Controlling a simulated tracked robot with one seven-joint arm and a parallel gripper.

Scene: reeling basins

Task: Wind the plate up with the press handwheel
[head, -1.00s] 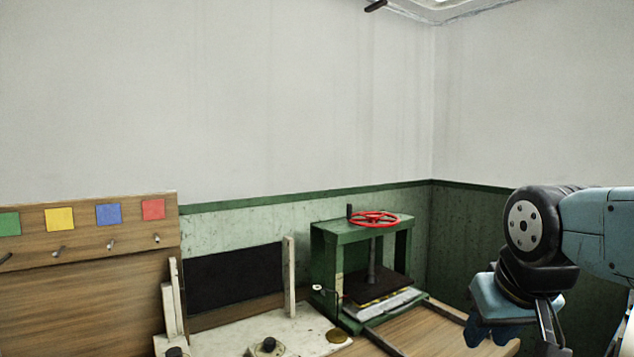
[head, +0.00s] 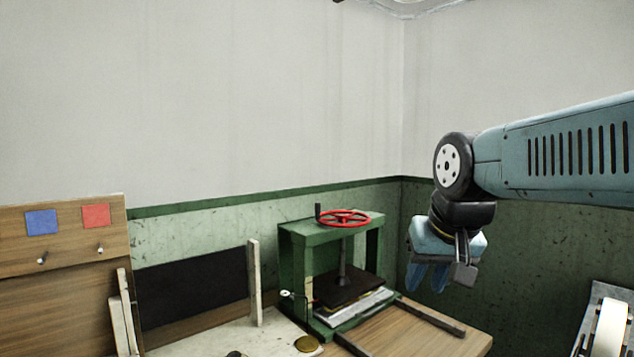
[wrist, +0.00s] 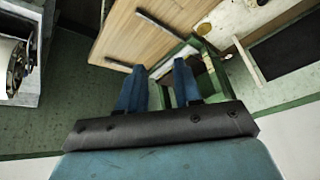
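The press is a green frame (head: 292,262) standing on the bench near the room's corner in the head view. Its red handwheel (head: 345,217) lies flat on top, with a dark upright handle (head: 318,211) on its left side. A screw (head: 343,262) runs down to the dark plate (head: 350,288), which sits low above a pale slab (head: 352,308). My gripper (head: 426,286) hangs to the right of the press, apart from it, fingers pointing down. In the wrist view its two blue fingers (wrist: 157,80) are spread with nothing between them.
A wooden board (head: 60,300) with coloured squares and hooks stands at the left. A pale upright post (head: 254,283) and black panel (head: 195,295) are left of the press. A wooden tabletop (head: 425,335) lies before it. A machine with a white roller (head: 610,325) is at right.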

